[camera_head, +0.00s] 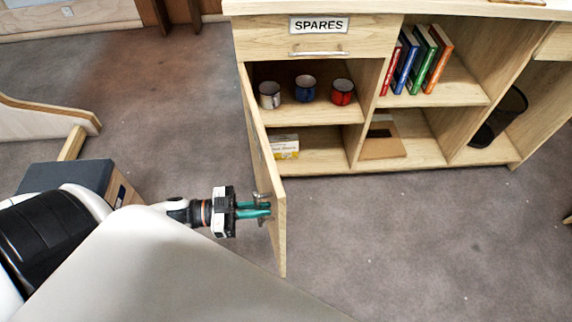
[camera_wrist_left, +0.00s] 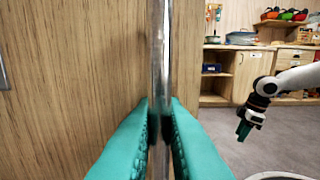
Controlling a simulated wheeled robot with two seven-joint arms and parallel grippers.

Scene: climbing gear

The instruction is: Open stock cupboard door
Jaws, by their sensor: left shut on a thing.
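The stock cupboard door (camera_head: 262,165) is a light wooden panel hinged at the left side of the cupboard (camera_head: 318,30). It stands swung well out, showing its edge and the shelves behind it. My left gripper (camera_head: 268,210) is at the door's outer side, near its free edge. In the left wrist view its teal fingers (camera_wrist_left: 160,135) are closed around the upright metal door handle (camera_wrist_left: 160,50). The handle (camera_head: 262,195) is partly hidden by the fingers in the head view. My right gripper (camera_wrist_left: 243,130) shows in the left wrist view, hanging free of the door; its fingers look close together.
Inside the cupboard are several mugs (camera_head: 305,88) and a small box (camera_head: 284,147). A drawer (camera_head: 318,37) marked SPARES is above. Books (camera_head: 415,60) and a dark mesh bin (camera_head: 500,115) are to the right. A dark box (camera_head: 75,178) stands at left. Floor in front is clear.

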